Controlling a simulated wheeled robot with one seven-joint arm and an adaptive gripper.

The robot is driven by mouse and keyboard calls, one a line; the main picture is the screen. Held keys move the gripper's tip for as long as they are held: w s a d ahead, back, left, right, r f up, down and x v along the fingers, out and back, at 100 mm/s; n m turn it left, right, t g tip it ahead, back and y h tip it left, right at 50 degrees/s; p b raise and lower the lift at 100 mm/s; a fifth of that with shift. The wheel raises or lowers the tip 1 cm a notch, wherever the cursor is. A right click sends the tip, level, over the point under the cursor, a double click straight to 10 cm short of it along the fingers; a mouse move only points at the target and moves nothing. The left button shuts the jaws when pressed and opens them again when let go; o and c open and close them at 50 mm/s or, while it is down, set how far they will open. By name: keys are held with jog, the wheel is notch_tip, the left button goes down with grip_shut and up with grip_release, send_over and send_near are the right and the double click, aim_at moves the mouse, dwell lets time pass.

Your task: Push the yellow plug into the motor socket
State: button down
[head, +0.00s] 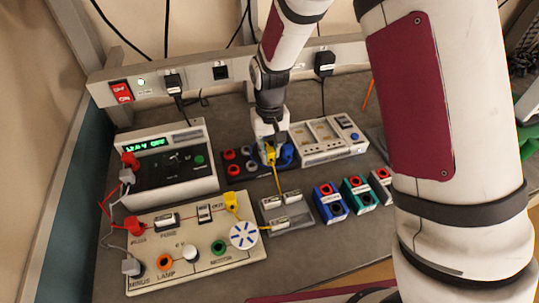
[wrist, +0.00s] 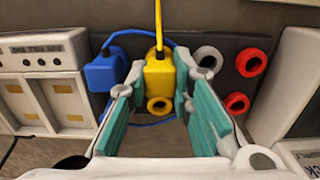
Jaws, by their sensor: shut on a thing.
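The yellow plug (head: 270,155) is between the fingers of my gripper (head: 268,145), over the dark plug rack at the back of the bench. In the wrist view the plug (wrist: 159,76) stands between the fingertips of my gripper (wrist: 158,88), shut on it. Its yellow cable runs away from the top. I cannot tell whether the plug is seated in the rack or clear of it. The motor socket is the green ring (head: 218,247) on the cream panel (head: 170,232), empty, beside the white fan disc (head: 243,235). Another yellow plug (head: 231,201) is at OUT.
The rack (head: 236,169) also has a blue plug (wrist: 105,72), red rings (wrist: 250,62) and a grey ring (wrist: 208,60). A power supply (head: 163,160) stands behind the panel. A grey tray (head: 284,225) and coloured blocks (head: 330,202) lie to the panel's right.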

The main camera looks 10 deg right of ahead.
aim_at(270, 150)
jog(key=shift+r+p, duration=0.3)
jog(key=shift+r, duration=0.55)
dwell(0.4)
jog(key=shift+r+p, duration=0.55)
jog(key=shift+r, duration=1.15)
